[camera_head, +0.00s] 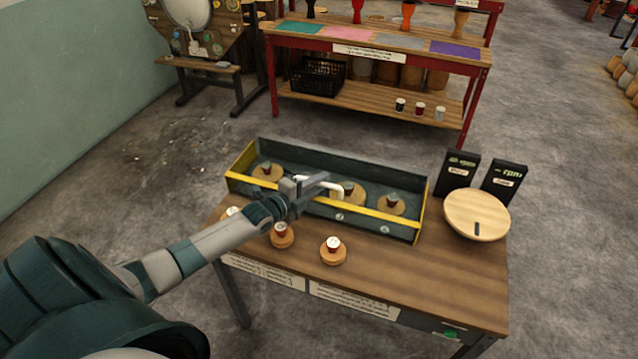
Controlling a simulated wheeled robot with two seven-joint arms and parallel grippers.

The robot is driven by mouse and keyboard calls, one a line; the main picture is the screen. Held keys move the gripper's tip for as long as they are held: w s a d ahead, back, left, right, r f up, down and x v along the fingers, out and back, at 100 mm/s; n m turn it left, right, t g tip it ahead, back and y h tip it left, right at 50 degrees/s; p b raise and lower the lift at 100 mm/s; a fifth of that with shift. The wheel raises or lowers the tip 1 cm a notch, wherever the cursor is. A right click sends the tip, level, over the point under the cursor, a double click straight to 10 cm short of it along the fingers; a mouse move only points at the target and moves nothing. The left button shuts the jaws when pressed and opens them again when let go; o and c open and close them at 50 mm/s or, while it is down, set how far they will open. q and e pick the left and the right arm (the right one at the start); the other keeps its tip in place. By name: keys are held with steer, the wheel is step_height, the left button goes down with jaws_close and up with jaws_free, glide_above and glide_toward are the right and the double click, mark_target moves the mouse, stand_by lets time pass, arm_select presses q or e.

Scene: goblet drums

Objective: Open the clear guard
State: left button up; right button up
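The clear guard is hard to make out. It seems to belong to the long dark box with yellow edges (370,211) on the wooden workbench. A white bent handle (336,186) shows at the box's middle. My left gripper (314,183) reaches in from the left over the front yellow edge, with its fingers at the handle's left part. The fingers overlap the handle in this view, so I cannot tell whether they grip it. My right gripper is not in view.
On the bench in front of the box are more discs with cups (333,248). At right stand a round wooden plate (477,214) and two black signs (458,174). The bench's right front is clear (440,290). A red-framed table (375,46) stands behind.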

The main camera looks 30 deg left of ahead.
arm_select(q)
jaws_close()
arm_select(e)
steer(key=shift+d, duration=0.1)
arm_select(q)
steer(key=shift+w+r, duration=0.15)
steer(key=shift+r, duration=0.25)
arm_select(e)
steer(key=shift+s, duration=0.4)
